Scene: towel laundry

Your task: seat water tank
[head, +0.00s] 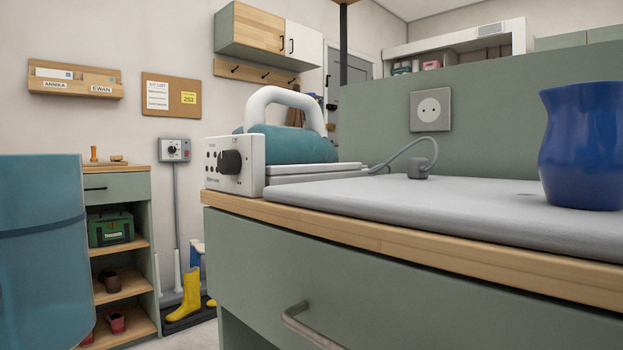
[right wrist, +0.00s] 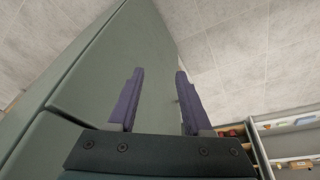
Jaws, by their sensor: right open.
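A white appliance (head: 234,166) with a black knob stands at the left end of the counter. A teal body (head: 290,143) with a thick white handle (head: 288,97) rests on top of it, like an iron on its station. I cannot pick out a separate water tank. In the right wrist view my right gripper (right wrist: 160,72) is open, with two purple fingers apart and nothing between them. Beyond it are a grey-green cabinet surface and pale tiles. Neither gripper shows in the head view.
A blue pitcher (head: 583,145) stands at the right on the grey pad (head: 470,208) covering the counter. A grey cord runs from the appliance to a plug (head: 418,165) lying there. A drawer handle (head: 308,325) sticks out below. The pad's middle is clear.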

